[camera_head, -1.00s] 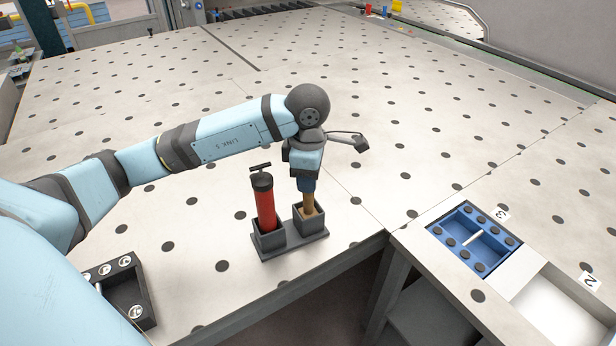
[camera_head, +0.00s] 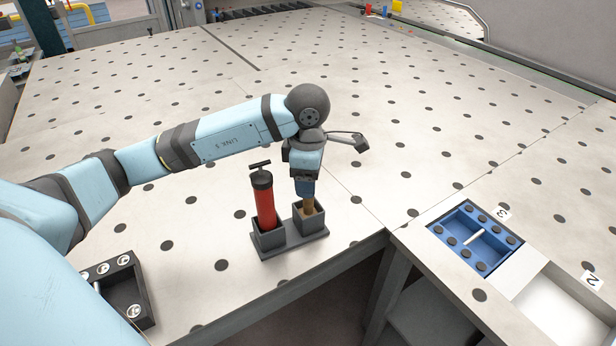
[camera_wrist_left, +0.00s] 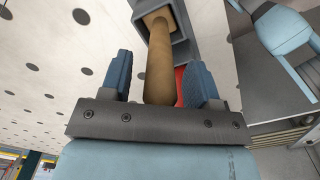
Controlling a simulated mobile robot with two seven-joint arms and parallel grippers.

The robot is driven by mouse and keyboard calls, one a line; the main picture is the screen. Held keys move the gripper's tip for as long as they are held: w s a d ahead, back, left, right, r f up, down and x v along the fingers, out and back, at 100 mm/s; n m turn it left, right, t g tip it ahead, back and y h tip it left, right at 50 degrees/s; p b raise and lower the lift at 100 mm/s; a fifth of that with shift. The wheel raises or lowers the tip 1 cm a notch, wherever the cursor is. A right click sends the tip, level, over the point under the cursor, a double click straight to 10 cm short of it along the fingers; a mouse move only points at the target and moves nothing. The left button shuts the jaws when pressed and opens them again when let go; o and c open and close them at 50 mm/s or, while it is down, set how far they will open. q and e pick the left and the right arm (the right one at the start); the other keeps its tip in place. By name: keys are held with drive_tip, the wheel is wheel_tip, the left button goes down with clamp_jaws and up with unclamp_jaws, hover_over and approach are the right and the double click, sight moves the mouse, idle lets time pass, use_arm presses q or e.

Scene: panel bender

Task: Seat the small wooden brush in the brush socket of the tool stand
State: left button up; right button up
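The small wooden brush (camera_head: 308,208) stands upright with its lower end inside the right-hand square socket of the grey tool stand (camera_head: 290,246). Its bristles are hidden by the socket walls. My left gripper (camera_head: 305,190) is above that socket, pointing down, with the brush handle between its fingers. In the left wrist view the left gripper (camera_wrist_left: 158,85) is open around the wooden handle (camera_wrist_left: 160,62), with a gap visible on the handle's left side. My right gripper is not in view.
A red pump (camera_head: 265,205) with a black handle stands in the stand's other socket, close to my left gripper. A black tray (camera_head: 138,290) lies at the front left. A blue tray (camera_head: 473,240) is on the right. The perforated table behind is clear.

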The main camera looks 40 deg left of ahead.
use_arm(q)
wheel_tip(320, 180, up, 12)
drive_tip(key=shift+r, duration=0.9)
